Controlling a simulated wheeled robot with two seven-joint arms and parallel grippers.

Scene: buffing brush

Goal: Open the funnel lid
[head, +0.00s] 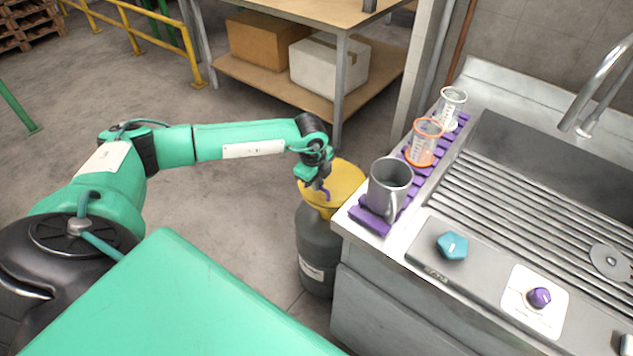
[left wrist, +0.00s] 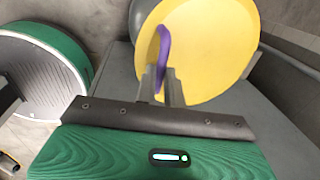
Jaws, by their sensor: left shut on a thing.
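The yellow funnel lid (head: 345,178) is on top of a dark grey container (head: 318,245) beside the sink unit. In the left wrist view the lid (left wrist: 210,50) is a broad yellow disc with a curved purple handle (left wrist: 163,45) on it. My left gripper (head: 319,186) is at the lid's left side. In the left wrist view its two fingers (left wrist: 160,90) are shut on the purple handle. I cannot tell whether the lid is raised from the funnel; the gripper hides part of its edge. My right gripper is out of view.
Right of the container stands a metal sink unit (head: 400,270). A shelf table (head: 270,84) with boxes stands behind. Floor left of the container is clear.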

